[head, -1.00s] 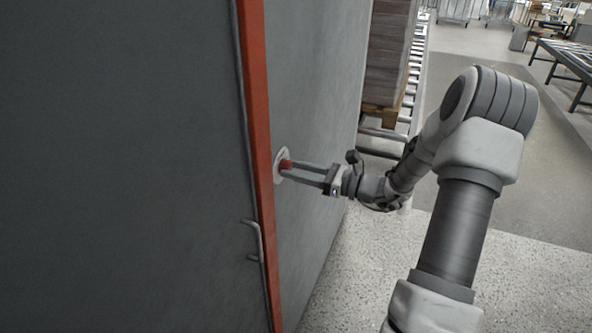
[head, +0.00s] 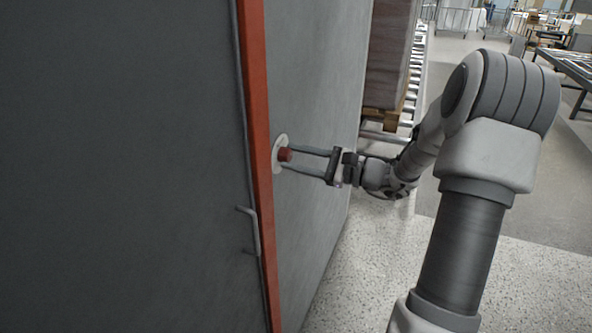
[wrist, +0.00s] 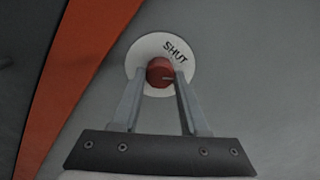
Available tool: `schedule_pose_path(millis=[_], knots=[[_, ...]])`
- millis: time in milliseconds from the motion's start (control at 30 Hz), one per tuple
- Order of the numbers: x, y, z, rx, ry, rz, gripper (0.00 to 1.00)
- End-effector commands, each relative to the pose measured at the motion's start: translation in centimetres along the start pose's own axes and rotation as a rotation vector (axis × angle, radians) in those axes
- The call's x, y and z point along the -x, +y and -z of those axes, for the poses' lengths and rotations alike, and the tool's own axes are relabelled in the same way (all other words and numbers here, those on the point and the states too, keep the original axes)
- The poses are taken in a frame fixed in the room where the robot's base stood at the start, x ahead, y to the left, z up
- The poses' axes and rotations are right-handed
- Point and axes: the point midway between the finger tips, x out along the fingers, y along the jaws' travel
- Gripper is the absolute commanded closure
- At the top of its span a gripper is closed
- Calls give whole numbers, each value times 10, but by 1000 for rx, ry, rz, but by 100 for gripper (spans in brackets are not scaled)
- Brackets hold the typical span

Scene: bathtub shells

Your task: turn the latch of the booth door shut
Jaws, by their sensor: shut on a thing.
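The latch is a red knob (head: 285,155) on a round white plate (head: 278,163), set in the grey panel just right of the orange-red edge strip. In the wrist view the knob (wrist: 159,72) has a small mark at its lower right. The plate (wrist: 137,55) reads "SHUT" at the knob's upper right. My gripper (head: 290,160) is shut on the knob, one finger on each side. In the wrist view the fingers (wrist: 160,80) reach up to it and cover the plate's lower parts. The dark grey door panel (head: 120,170) fills the left, with a bar handle (head: 256,232).
The orange-red strip (head: 257,120) runs upright close beside the latch plate. A brown stack on a pallet (head: 388,55) and a roller conveyor (head: 417,75) stand behind the booth. Speckled floor (head: 370,260) lies open below my arm.

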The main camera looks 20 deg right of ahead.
Motion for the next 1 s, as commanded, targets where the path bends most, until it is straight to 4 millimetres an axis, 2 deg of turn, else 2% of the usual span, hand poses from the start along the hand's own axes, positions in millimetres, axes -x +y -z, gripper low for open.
schedule_pose_path(millis=[33,600,1000], knots=[[0,4,5,47,0,0,100],[0,4,6,585,-1,-1,100],[0,2,3,861,0,-1,100]])
